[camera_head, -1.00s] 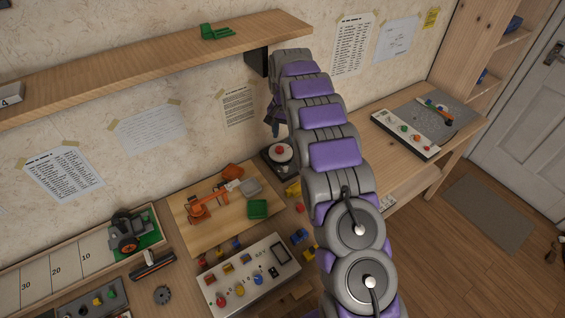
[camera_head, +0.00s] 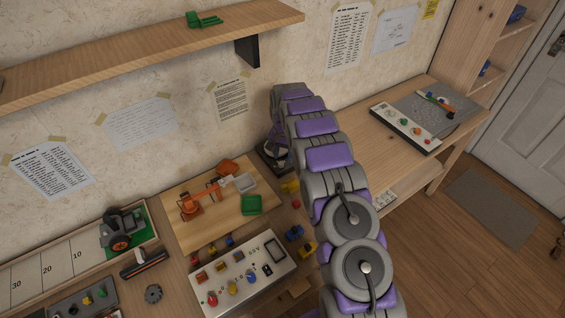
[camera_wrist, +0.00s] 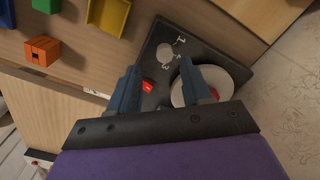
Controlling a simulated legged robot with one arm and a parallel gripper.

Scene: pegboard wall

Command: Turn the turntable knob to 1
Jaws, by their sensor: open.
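The turntable has a dark base (camera_wrist: 232,60), a white round platter (camera_wrist: 228,82) and a red piece on the platter, partly behind a finger. A small grey round knob (camera_wrist: 165,52) sits on the base, with printed numbers beside it; a 1 is readable. A small red part (camera_wrist: 148,86) lies between the fingers in the wrist view. My gripper (camera_wrist: 158,82) is open and empty, with one finger overlapping the platter in the picture. In the head view my gripper (camera_head: 276,135) is over the turntable (camera_head: 265,163) and hides much of it. I cannot tell whether it touches anything.
A wooden board (camera_head: 190,222) with an orange toy arm (camera_head: 190,207) and a green tray (camera_head: 251,204) is left of the turntable. A control panel (camera_head: 240,275) lies in front. A shelf (camera_head: 130,60) hangs above. Bench space right of my arm is partly clear.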

